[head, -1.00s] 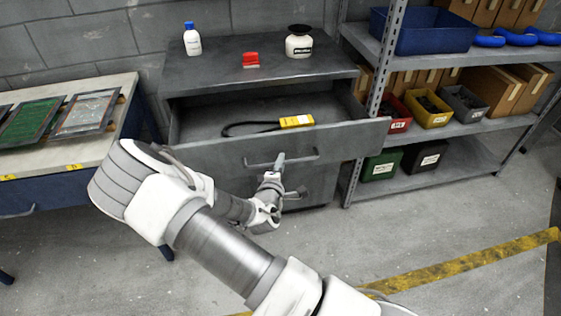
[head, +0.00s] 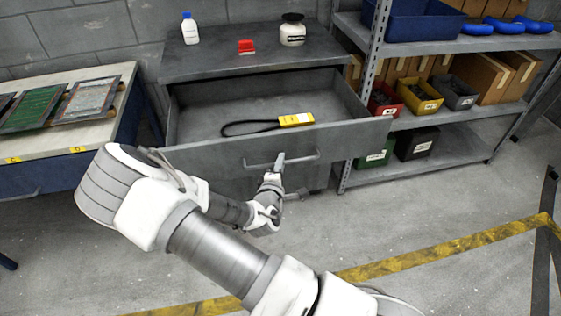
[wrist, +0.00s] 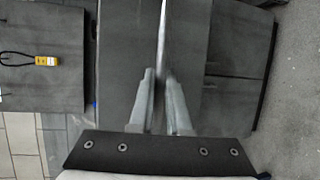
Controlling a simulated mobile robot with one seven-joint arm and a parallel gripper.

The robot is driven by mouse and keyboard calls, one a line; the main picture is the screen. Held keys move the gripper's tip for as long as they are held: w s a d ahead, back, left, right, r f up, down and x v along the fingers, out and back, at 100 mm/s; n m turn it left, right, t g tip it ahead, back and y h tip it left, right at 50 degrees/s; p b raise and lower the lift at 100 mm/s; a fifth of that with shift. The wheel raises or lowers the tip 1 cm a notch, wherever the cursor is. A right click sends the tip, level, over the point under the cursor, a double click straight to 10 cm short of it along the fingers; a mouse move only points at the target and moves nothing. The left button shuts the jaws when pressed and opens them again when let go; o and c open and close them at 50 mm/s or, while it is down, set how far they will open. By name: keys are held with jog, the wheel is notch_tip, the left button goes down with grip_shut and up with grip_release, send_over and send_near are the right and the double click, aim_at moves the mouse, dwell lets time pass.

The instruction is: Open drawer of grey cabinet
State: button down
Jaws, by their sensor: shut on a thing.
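The grey cabinet (head: 205,60) stands against the block wall in the head view. Its top drawer (head: 205,160) is pulled well out, and I can see inside it. A black looped belt with a yellow sleeve (head: 296,119) lies on the drawer floor. My gripper (head: 279,163) is at the bar handle (head: 307,157) on the drawer front and is shut on it. In the wrist view my gripper's fingers (wrist: 160,95) close on the thin handle bar (wrist: 162,40). The lower drawer front is largely hidden behind my arm.
A workbench (head: 60,145) is at left, a bin shelf (head: 465,118) at right. Open floor (head: 440,220) lies in front.

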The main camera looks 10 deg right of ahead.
jog(key=shift+s, duration=0.1)
dwell(0.3)
jog(key=c, duration=0.9)
grip_release()
jog(key=p+v, duration=0.2)
jog(key=v, duration=1.5)
jog(key=shift+s+a, duration=0.1)
jog(key=shift+s, duration=0.1)
